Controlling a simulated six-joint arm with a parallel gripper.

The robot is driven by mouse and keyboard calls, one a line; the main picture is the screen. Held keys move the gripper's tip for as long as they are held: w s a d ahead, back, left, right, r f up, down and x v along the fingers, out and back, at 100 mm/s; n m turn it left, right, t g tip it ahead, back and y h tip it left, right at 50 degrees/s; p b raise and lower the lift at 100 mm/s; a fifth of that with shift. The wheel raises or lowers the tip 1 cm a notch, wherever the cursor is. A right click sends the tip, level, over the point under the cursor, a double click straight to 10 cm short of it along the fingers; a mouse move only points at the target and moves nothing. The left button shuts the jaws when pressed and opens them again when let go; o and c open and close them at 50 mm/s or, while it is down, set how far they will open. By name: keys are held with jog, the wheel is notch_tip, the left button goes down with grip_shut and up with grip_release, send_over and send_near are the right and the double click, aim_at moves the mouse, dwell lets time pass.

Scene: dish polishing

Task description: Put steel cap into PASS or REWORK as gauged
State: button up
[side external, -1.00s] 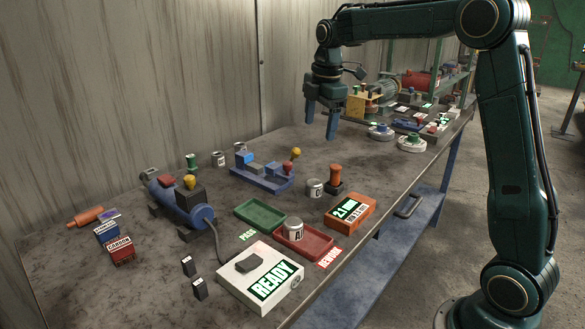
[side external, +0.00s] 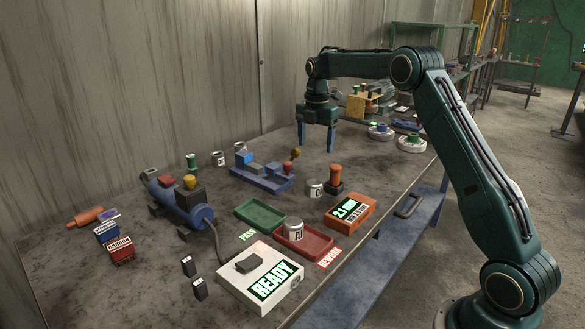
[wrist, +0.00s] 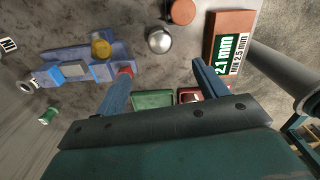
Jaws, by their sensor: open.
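A steel cap (side external: 294,229) marked A stands in the red REWORK tray (side external: 318,249). The green PASS tray (side external: 247,207) beside it looks empty. Another steel cap (side external: 315,188) stands on the bench by the orange-handled tool; it shows in the wrist view as a shiny round cap (wrist: 159,40). The orange gauge box (side external: 350,212) reads 2.1 mm; in the wrist view its display (wrist: 225,55) also shows MIN 2.5 mm. My gripper (side external: 316,146) is open and empty above the bench, behind the bench cap, fingers pointing down. In the wrist view, the tray parts show between the fingers (wrist: 160,70).
A blue fixture (side external: 263,174) with coloured knobs stands left of the bench cap. Two more caps (side external: 218,158) stand near the wall. The orange-handled tool (side external: 335,179) is close beside the bench cap. A white READY box (side external: 260,278) is at the front.

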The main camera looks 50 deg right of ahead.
send_over(314, 181)
jog(key=shift+f, duration=4.15)
jog(key=shift+f, duration=0.1)
jog(key=shift+f, duration=2.5)
jog(key=shift+c, duration=0.2)
jog(key=c, duration=1.3)
jog(key=shift+o, duration=0.2)
jog(key=shift+r, duration=0.1)
notch_tip(314, 181, up, 20)
